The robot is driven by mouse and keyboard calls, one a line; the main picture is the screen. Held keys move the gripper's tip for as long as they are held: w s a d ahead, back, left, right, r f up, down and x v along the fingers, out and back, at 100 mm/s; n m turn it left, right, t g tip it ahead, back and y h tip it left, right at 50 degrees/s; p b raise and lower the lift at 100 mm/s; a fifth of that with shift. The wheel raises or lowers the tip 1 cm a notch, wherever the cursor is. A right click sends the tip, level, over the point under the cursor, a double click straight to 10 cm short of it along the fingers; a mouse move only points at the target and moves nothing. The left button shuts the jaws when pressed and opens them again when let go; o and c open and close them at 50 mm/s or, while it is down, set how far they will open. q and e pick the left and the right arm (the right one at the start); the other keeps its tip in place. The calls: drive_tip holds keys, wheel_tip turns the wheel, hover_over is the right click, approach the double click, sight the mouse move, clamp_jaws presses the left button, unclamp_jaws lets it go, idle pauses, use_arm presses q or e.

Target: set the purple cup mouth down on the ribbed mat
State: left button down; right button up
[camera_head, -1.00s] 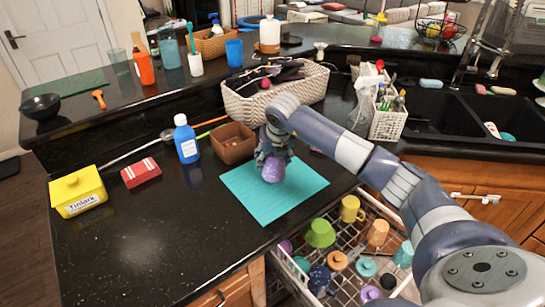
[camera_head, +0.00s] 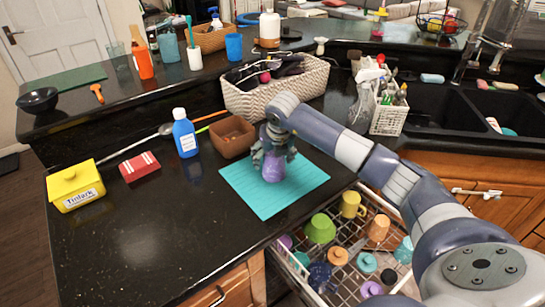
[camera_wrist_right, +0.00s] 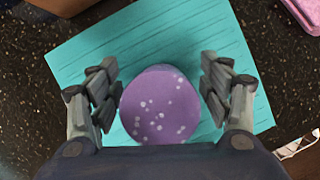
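The purple cup (camera_head: 273,169) is on the turquoise ribbed mat (camera_head: 308,184), which lies on the black counter. In the right wrist view the cup (camera_wrist_right: 160,105) shows a round, white-speckled closed base facing the camera, so its mouth is down towards the mat (camera_wrist_right: 75,62). My right gripper (camera_head: 272,152) is just above and around the cup. In the right wrist view its fingers (camera_wrist_right: 160,92) are open, one on each side, with narrow gaps to the cup. The cup's rim is hidden. My left gripper is not in view.
A woven basket (camera_head: 276,91) stands behind. An open rack drawer (camera_head: 345,240) with several cups is below right. The front left counter is clear.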

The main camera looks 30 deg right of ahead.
idle(0.3)
drive_tip(key=v, duration=1.2)
drive_tip(key=shift+s+f, duration=0.1)
idle(0.3)
